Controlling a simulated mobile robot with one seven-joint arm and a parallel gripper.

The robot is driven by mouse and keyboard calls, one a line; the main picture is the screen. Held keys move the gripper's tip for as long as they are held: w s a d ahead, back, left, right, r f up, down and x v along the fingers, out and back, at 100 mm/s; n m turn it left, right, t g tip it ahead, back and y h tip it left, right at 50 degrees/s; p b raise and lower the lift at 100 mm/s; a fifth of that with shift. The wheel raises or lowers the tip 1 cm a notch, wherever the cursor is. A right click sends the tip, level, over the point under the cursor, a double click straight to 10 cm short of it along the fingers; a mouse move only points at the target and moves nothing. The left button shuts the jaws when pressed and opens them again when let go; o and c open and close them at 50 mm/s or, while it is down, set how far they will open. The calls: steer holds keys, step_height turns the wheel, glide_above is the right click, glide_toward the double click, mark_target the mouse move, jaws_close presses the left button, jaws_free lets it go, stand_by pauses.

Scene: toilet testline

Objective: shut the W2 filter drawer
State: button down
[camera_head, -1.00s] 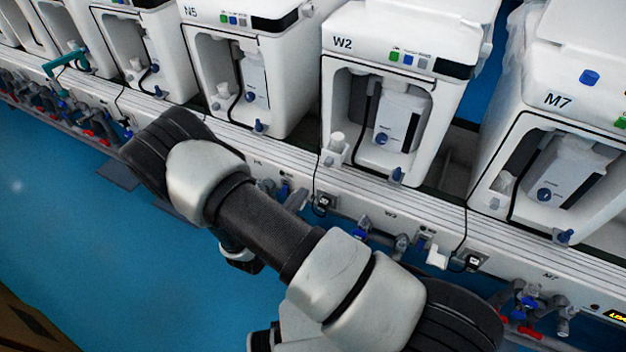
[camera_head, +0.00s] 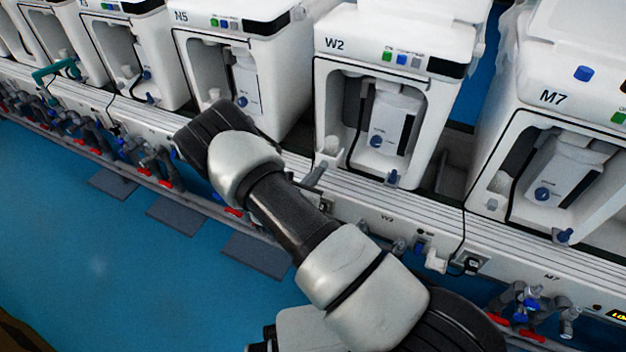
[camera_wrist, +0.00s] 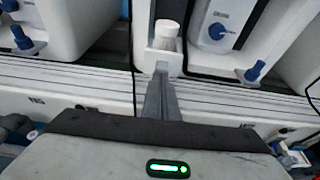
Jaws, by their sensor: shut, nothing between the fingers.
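The W2 unit (camera_head: 338,44) stands right of centre in the head view. Its filter drawer (camera_head: 327,160) is a small white box at the lower left of the unit's front and seems to stick out. A white round cap sits in it. The drawer also shows at top centre in the wrist view (camera_wrist: 151,62), with the white cap (camera_wrist: 166,30) upright inside. My gripper (camera_head: 317,168) is shut and empty, just in front of the drawer. In the wrist view the fingertips (camera_wrist: 161,70) point at the drawer's front face; I cannot tell whether they touch it.
The N5 unit (camera_head: 182,17) stands to the left and the M7 unit (camera_head: 553,98) to the right. A white ribbed rail (camera_head: 400,203) runs below the units, with valves and hoses under it. A black cable hangs beside the drawer. Blue floor (camera_head: 90,260) is open at left.

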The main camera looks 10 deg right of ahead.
mark_target(325, 159)
steer(key=w+d, duration=0.1)
steer(key=w, duration=0.1)
steer(key=w+d+b, duration=0.1)
steer(key=w+d, duration=0.1)
steer(key=w+d+b, duration=0.1)
steer(key=w, duration=0.1)
steer(key=shift+w+d, duration=0.1)
steer(key=shift+d, duration=0.1)
steer(key=shift+w+d+r, duration=0.1)
steer(key=shift+w+r, duration=0.05)
steer(key=shift+r, duration=0.05)
steer(key=shift+r, duration=0.1)
